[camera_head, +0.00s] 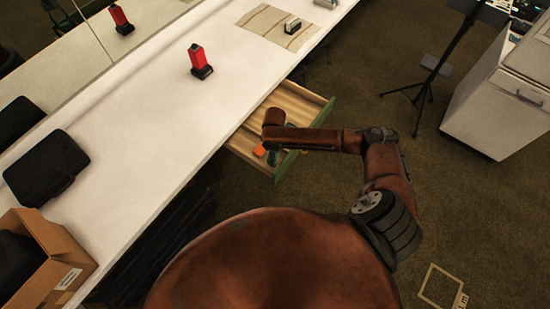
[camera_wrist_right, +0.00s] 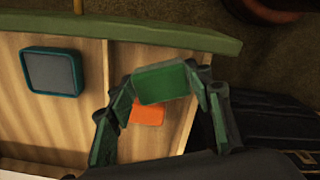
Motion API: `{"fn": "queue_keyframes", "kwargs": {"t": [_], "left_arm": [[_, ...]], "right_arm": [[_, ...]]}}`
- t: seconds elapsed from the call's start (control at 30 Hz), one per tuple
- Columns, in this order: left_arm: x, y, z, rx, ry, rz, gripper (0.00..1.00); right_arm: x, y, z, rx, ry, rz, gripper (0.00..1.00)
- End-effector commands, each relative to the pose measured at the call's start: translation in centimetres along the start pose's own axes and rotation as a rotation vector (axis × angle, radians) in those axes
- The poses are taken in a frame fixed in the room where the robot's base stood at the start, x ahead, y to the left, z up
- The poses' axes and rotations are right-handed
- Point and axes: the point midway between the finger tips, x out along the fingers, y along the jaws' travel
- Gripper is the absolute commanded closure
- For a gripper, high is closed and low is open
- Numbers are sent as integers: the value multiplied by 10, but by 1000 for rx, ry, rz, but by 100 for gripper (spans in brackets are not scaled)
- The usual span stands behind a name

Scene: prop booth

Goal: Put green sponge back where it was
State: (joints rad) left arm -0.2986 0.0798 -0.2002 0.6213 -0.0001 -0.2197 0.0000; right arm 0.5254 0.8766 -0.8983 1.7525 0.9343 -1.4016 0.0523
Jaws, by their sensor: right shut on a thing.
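The green sponge (camera_wrist_right: 163,83) is between the fingers of my right gripper (camera_wrist_right: 165,90) in the right wrist view. The gripper is shut on it and holds it over the open drawer (camera_head: 298,103). In the head view my right arm reaches across the drawer and hides part of its inside. The gripper there is small and dark, and I cannot make out the sponge clearly. The drawer's wooden floor (camera_wrist_right: 45,118) and a thin divider show in the right wrist view. My left gripper is not in view.
An orange block (camera_wrist_right: 149,115) lies in the drawer, partly behind the sponge. The drawer's green front (camera_wrist_right: 130,31) is raised. A red item (camera_head: 199,61) stands on the white counter (camera_head: 150,105).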

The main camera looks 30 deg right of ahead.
Motion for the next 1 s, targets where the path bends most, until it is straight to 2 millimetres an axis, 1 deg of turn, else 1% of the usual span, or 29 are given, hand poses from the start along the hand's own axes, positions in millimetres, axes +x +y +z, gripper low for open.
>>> {"fn": "queue_keyframes", "kwargs": {"t": [0.03, 0.07, 0.27, 0.3, 0.5, 0.87, 0.9, 1.0], "left_arm": [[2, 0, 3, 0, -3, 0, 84], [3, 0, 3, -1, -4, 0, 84], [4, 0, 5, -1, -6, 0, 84], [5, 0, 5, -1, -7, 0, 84], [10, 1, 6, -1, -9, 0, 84], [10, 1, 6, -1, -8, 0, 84], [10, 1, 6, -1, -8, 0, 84], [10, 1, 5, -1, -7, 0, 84]], "right_arm": [[6, 4, 0, 1, -1, 0, 76], [9, 6, 0, 2, -1, 0, 76], [17, 14, 1, 0, 1, 0, 76], [20, 17, 1, 1, 0, 0, 76], [48, 15, 2, 0, -1, -1, 76], [51, 15, 1, 0, 1, 0, 76], [52, 16, 1, 0, 1, 0, 53], [52, 16, 1, 0, 0, 0, 46]]}}
